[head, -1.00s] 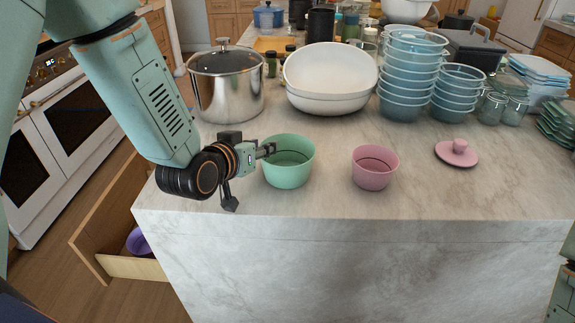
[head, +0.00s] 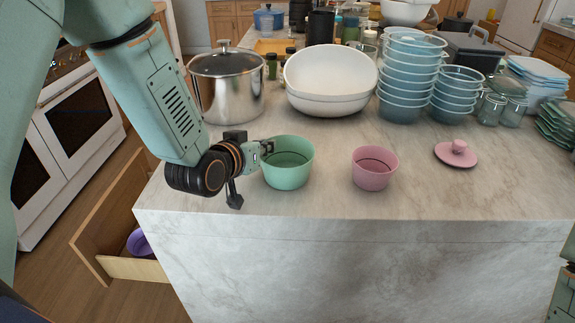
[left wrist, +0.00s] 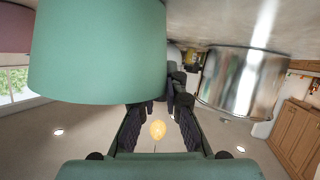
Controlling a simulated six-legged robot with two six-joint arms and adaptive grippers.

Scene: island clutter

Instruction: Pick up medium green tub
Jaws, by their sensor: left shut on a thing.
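The medium green tub (head: 288,172) stands upright on the marble counter, near its front edge. My left gripper (head: 268,148) comes in from the left and is shut on the tub's left rim. The tub's base looks to be still on the counter. In the left wrist view the green tub (left wrist: 98,55) fills the upper left, upside down in the picture. My right gripper is not in view.
A pink tub (head: 375,170) stands to the right, with a pink lid (head: 456,153) beyond it. A steel pot (head: 227,88), white bowls (head: 328,82) and stacked blue bowls (head: 408,80) stand behind. An open drawer (head: 105,235) is below left. The counter's front right is clear.

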